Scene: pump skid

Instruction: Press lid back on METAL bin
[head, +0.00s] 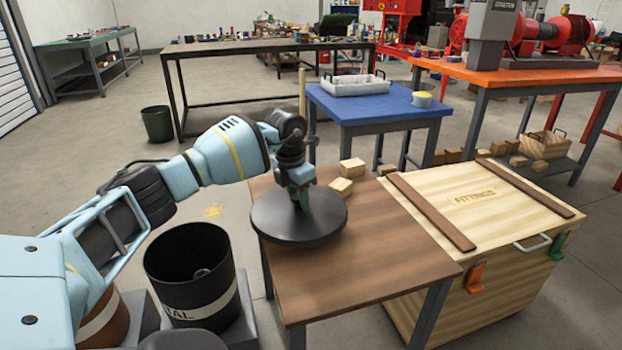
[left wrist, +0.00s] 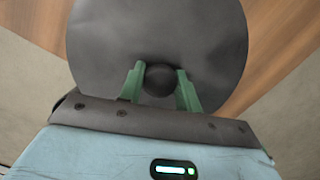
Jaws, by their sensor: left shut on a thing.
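The dark round lid (head: 325,217) is at the left end of the brown wooden table. It overhangs the table's left edge; I cannot tell whether it rests on the top or hangs just above it. My left gripper (head: 298,200) is shut on the lid's knob, and its green fingers (left wrist: 160,85) sit on both sides of the round black knob (left wrist: 159,79) in the left wrist view. The METAL bin (head: 190,272) is black with a white band, its letters partly visible. My right gripper is not in view.
The wooden table (head: 390,260) has small wood blocks (head: 341,187) at its back edge. A FITTINGS crate (head: 485,205) adjoins it on the right. A brown bin (head: 105,322) stands left of the METAL bin. A blue table (head: 378,106) is behind.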

